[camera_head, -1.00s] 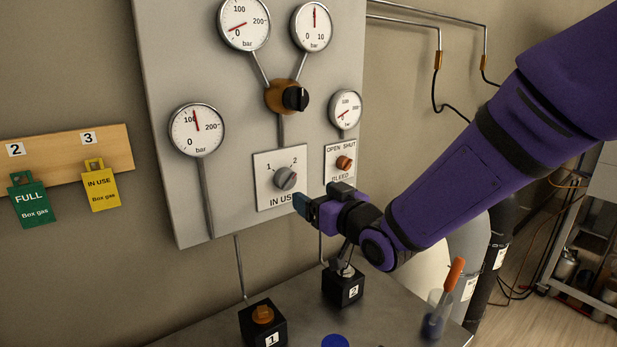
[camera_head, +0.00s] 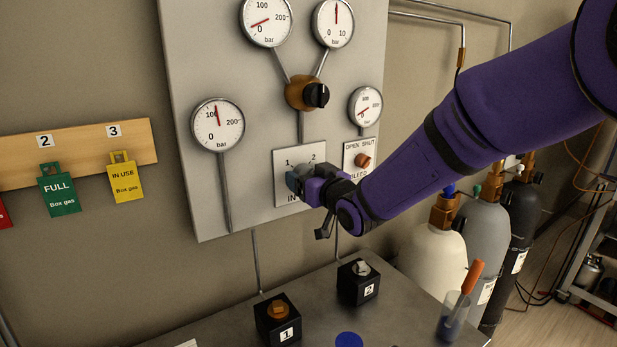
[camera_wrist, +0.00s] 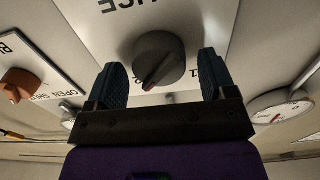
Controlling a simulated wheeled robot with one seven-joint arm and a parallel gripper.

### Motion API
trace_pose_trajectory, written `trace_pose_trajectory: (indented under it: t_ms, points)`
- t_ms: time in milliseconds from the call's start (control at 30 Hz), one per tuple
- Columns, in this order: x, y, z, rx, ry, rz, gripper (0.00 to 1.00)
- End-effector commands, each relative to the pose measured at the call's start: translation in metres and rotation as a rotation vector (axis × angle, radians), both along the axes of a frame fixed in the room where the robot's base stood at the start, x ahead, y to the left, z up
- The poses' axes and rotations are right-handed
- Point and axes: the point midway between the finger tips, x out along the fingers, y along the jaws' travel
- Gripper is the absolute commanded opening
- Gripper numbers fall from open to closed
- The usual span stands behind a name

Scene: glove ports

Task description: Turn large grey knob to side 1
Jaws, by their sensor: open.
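The large grey knob (camera_wrist: 160,58) sits on the white IN USE plate (camera_wrist: 140,18), which shows upside down in the wrist view. Its red pointer line slants to the lower left there, away from the 1 mark and toward the 2 side. My gripper (camera_wrist: 162,70) is open, with one blue finger on each side of the knob. A gap shows on both sides; I cannot tell how deep the fingers reach around it. In the head view my gripper (camera_head: 298,181) covers most of the knob; the plate (camera_head: 286,158) shows its 1 and 2 marks.
The orange bleed knob (camera_head: 363,160) is close to the right of my gripper. A black selector knob (camera_head: 317,95) and several gauges are above. Blocks 1 (camera_head: 278,325) and 2 (camera_head: 358,288) stand on the bench below. Gas cylinders (camera_head: 437,250) stand at the right.

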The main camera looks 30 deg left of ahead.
Motion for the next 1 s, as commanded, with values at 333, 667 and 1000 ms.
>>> trace_pose_trajectory:
  t_ms: [333,667,1000]
  points:
    - [0.0,-0.0003,0.0001,0.0,0.0,0.0,0.3]
    - [-0.0005,-0.0002,0.0002,-0.025,-0.048,0.0,0.3]
    - [-0.0016,0.0004,0.0,-0.137,-0.265,0.0,0.3]
